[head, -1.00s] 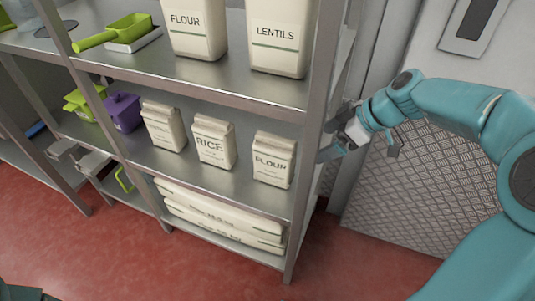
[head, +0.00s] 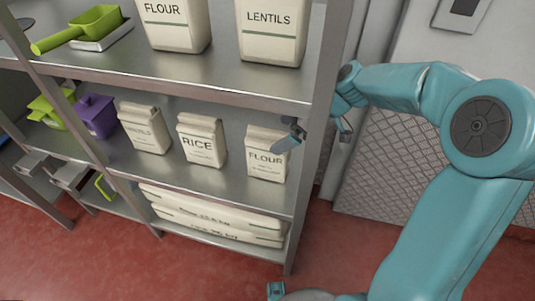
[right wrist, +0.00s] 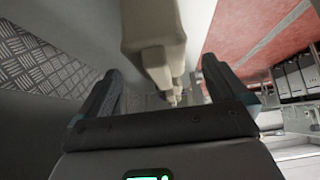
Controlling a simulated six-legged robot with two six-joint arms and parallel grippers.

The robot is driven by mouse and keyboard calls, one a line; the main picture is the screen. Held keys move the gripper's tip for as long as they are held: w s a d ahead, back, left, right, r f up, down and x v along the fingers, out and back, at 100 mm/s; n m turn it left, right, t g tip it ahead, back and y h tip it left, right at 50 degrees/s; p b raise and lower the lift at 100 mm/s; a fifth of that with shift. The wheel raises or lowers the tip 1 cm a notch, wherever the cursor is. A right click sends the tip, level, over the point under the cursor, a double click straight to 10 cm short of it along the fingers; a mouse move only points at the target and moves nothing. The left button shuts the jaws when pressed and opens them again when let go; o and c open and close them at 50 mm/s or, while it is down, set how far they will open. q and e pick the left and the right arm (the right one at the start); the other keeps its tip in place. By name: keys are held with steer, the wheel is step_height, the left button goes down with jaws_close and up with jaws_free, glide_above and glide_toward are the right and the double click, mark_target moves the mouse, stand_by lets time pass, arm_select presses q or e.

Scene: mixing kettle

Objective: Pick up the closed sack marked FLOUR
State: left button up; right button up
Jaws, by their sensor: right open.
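The closed sack marked FLOUR (head: 265,166) is cream with a folded top. It stands upright at the right end of the middle shelf (head: 190,185), beside the shelf's front post. My right gripper (head: 316,138) is open at that post, which hides part of it. One finger overlaps the sack's upper right side in the head view; I cannot tell whether it touches. The other finger is right of the post. In the right wrist view, pale sacks (right wrist: 155,40) show beyond and between the open fingers of my right gripper (right wrist: 157,78). My left gripper is not in view.
A RICE sack (head: 202,143) and another sack (head: 145,128) stand left of the FLOUR sack. Larger containers marked FLOUR (head: 176,24) and LENTILS (head: 270,30) stand on the shelf above. Long bags (head: 215,214) lie below. The front post (head: 310,180) is a close obstacle.

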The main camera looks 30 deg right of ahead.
mark_target(272, 138)
steer(key=b+x, duration=0.1)
steer(key=x, duration=0.4)
steer(key=shift+w+f, duration=0.1)
steer(key=shift+f, duration=0.05)
steer(key=c, duration=1.7)
jaws_close()
steer(key=shift+w+r, duration=0.15)
steer(key=shift+r, duration=0.1)
